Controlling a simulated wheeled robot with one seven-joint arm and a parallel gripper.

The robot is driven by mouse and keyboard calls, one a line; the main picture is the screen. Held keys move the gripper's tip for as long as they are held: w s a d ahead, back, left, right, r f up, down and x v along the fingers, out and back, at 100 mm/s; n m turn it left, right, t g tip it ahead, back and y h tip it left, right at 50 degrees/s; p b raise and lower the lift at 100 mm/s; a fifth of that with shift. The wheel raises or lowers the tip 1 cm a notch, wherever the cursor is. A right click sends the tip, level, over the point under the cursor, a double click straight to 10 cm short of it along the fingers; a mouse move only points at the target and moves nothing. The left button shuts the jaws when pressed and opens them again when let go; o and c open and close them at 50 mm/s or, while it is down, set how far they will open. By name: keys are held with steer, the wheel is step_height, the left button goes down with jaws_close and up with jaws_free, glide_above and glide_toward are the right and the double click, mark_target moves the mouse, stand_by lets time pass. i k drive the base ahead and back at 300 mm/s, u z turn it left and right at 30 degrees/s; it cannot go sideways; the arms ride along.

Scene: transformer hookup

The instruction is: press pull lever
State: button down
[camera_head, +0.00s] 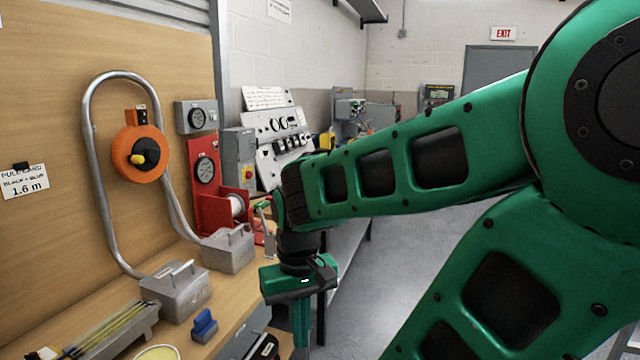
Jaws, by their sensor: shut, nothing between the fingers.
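A red puller stand (207,180) with a round gauge and a pale spool (237,207) stands on the bench at centre left. A small green-tipped lever (264,206) sticks out at its right side, close to my arm's wrist; its lower part is partly hidden. My gripper (301,338) points down in front of the bench's right edge, nearer to me than the puller. Its fingers are shut and hold nothing; the tips run toward the bottom of the view. My gripper is apart from the lever.
A bent metal conduit (95,170) with an orange reel (140,153) is on the wooden board. Two grey boxes (176,291) (228,250), a blue clamp (204,324) and a rod tray (98,335) crowd the bench (226,292). Open floor (410,237) lies to the right.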

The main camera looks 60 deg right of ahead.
mark_target(270, 193)
steer(key=z, duration=0.8)
steer(key=k, duration=1.05)
steer(key=z, duration=0.85)
steer(key=i, duration=0.95)
steer(key=u, duration=0.7)
steer(key=i, duration=1.25)
steer(key=u, duration=0.8)
